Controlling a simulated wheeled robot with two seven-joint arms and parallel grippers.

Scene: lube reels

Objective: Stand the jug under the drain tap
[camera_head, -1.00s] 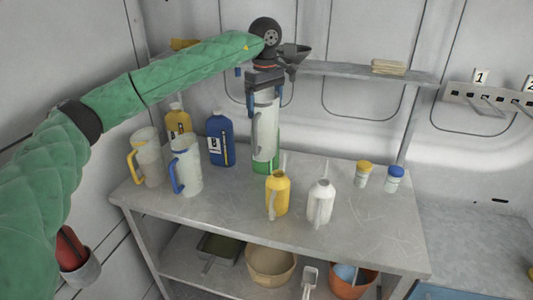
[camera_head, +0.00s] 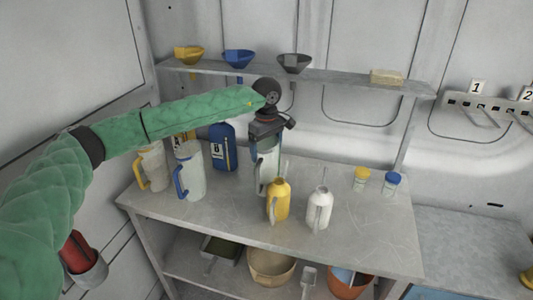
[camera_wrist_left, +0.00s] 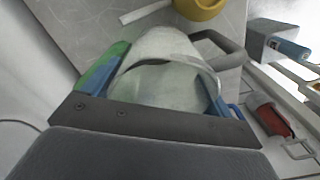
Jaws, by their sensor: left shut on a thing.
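My left gripper (camera_head: 266,138) points down over the bench top and is shut on a translucent jug (camera_head: 263,177) with a grey handle. The jug is upright, at or just above the bench; I cannot tell whether it touches. In the left wrist view the jug (camera_wrist_left: 165,75) sits between the blue-edged fingers, its handle to the right. Two similar jugs stand at the bench's left, one with a yellow handle (camera_head: 153,166) and one with a blue handle (camera_head: 190,170). No drain tap can be made out. My right gripper is not in view.
A yellow can (camera_head: 279,200) and a white can (camera_head: 319,209) stand close in front. A blue bottle (camera_head: 223,150) stands left, two small jars (camera_head: 361,178) right. Funnels (camera_head: 238,57) sit on the wall shelf (camera_head: 340,77). The bench's front right is clear.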

